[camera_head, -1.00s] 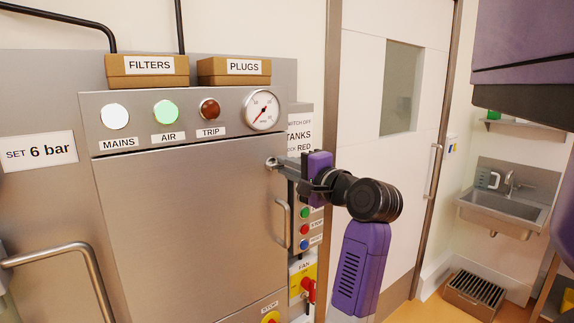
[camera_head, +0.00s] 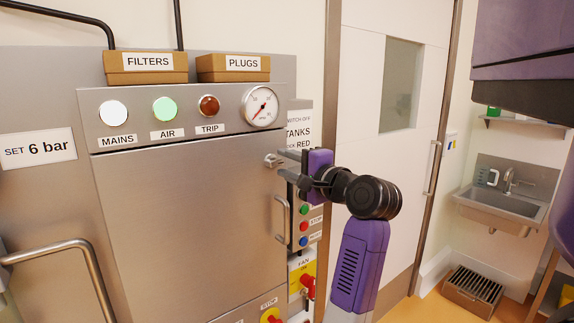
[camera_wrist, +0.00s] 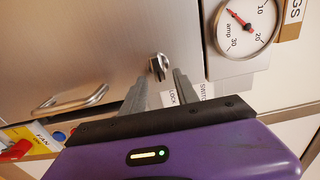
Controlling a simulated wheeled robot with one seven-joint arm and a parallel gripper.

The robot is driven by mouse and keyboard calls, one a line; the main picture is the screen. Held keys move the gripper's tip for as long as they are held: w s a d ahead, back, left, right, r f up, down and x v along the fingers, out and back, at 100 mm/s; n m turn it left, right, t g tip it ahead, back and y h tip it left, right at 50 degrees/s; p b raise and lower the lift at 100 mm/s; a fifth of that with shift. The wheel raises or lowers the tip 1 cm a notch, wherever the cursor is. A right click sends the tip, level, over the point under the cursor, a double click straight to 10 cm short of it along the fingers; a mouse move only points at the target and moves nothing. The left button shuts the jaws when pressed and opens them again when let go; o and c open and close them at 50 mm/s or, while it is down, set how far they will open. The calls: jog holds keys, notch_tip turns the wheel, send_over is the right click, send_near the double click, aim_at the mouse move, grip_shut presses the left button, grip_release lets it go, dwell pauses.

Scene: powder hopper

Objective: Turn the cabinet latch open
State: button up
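The cabinet latch (camera_head: 272,160) is a small metal piece at the upper right edge of the steel cabinet door (camera_head: 190,225). It also shows in the wrist view (camera_wrist: 158,67), just past my fingertips and roughly in line with the gap between them. My gripper (camera_head: 281,163) is at the right of the latch, its two fingers apart and nothing held between them. In the wrist view my gripper (camera_wrist: 154,78) shows both grey fingers spread. The door looks closed. The exact angle of the latch is hard to tell.
A door handle (camera_head: 281,219) is below the latch. A button panel (camera_head: 305,225) and a red fan switch (camera_head: 307,285) are close under my gripper. A gauge (camera_head: 260,106) is above. A white door (camera_head: 385,180) stands behind my arm at the right.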

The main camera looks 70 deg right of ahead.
jog(key=b+v, duration=0.1)
jog(key=v, duration=0.7)
jog(key=shift+b, duration=0.4)
jog(key=shift+w+d, duration=0.1)
notch_tip(320, 180, up, 5)
jog(key=s+d+n+h, duration=0.2)
jog(key=h, duration=0.3)
jog(key=w+a+f+n+t+y+b, duration=0.1)
jog(key=w+a+f+n+t+y, duration=0.1)
jog(key=a+f+n, duration=0.75)
jog(key=w+a+f+n+t+y+b, duration=0.25)
jog(key=a+f+n, duration=0.35)
jog(key=a+f, duration=0.65)
jog(key=s+a+f+n+g+y+b, duration=0.1)
jog(key=s+a+f+n+g+y, duration=0.1)
jog(key=s+a+f+y, duration=0.3)
jog(key=s+a+f+n+g+y+b, duration=0.1)
jog(key=s+a+f+n+g+y, duration=0.2)
jog(key=s+a+f, duration=0.9)
notch_tip(320, 180, down, 6)
jog(key=a+n+y, duration=0.2)
jog(key=shift+a+r, duration=0.25)
jog(key=shift+a, duration=0.1)
